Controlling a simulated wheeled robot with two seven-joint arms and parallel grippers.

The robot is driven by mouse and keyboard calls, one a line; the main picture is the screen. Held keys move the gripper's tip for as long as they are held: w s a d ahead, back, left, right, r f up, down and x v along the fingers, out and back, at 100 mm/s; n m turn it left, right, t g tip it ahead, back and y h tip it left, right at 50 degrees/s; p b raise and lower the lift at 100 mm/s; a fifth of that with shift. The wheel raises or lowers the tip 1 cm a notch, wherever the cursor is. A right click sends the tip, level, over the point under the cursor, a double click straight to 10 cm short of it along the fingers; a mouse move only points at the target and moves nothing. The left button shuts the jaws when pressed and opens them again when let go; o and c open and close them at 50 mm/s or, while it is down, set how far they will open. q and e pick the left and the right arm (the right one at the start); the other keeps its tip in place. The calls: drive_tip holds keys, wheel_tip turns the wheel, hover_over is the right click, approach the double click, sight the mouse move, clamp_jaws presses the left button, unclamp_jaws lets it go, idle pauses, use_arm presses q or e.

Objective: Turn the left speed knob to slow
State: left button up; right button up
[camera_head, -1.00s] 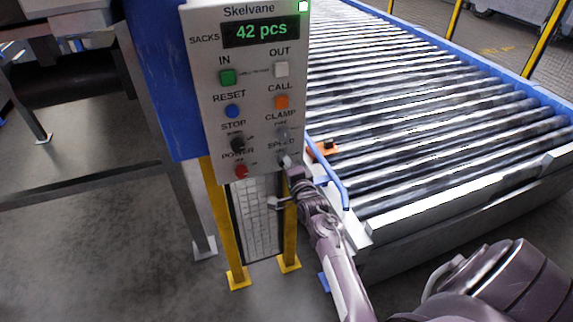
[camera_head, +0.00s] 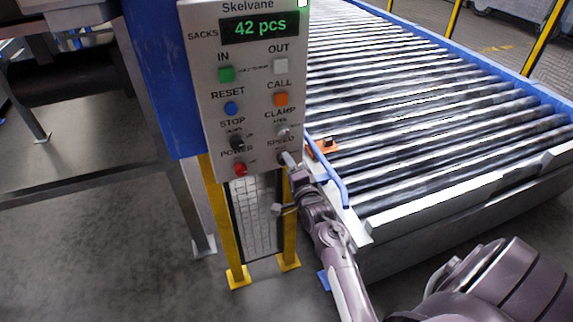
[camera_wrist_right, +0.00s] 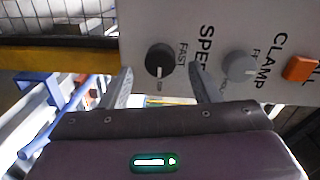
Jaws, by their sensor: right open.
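The grey control panel (camera_head: 258,72) faces me in the head view. Its speed knob, under the SPEED label at the panel's lower right, is mostly hidden there by my right gripper (camera_head: 286,160). In the right wrist view the speed knob (camera_wrist_right: 160,58) is round and dark, beside the word SPEED. FAST is printed next to it, and a light pointer mark shows on its face. My right gripper (camera_wrist_right: 161,76) is open, its fingers to either side of the knob's line; I cannot tell whether they touch it. My left gripper is not in view.
The grey clamp knob (camera_wrist_right: 241,68) sits close beside the speed knob. The red power button (camera_head: 240,169) and black stop-row knob (camera_head: 237,142) are left of my gripper. A blue rail (camera_head: 330,172) and the roller conveyor (camera_head: 430,110) lie to the right.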

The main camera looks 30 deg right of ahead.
drive_tip(key=v, duration=0.5)
drive_tip(key=shift+b, duration=0.4)
drive_tip(key=s+a+f+n+g+y, duration=0.1)
drive_tip(key=a+f+n+g+y, duration=0.2)
drive_tip(key=f, duration=0.7)
drive_tip(key=s+a+f+n+g, duration=0.1)
drive_tip(key=s+a+f+n, duration=0.15)
drive_tip(key=a+f, duration=0.5)
drive_tip(key=s+a+f+n+g+y, duration=0.1)
drive_tip(key=s+a+f+n+g, duration=0.15)
drive_tip(key=s+f, duration=0.4)
drive_tip(key=s+a+f+n+g+y, duration=0.1)
drive_tip(key=s+a+f+n+g, duration=0.15)
drive_tip(key=f, duration=0.75)
drive_tip(key=s+f+n+g, duration=0.2)
drive_tip(key=s+f, duration=0.3)
drive_tip(key=s, duration=0.5)
drive_tip(key=s+d+f+n+g, duration=0.1)
drive_tip(key=s+f+n, duration=0.4)
drive_tip(key=s, duration=0.6)
drive_tip(key=s+f+n+g+h+b, duration=0.1)
drive_tip(key=s+f+n+g, duration=0.3)
drive_tip(key=s+f, duration=0.3)
drive_tip(key=s, duration=0.3)
drive_tip(key=shift+s+d, duration=0.35)
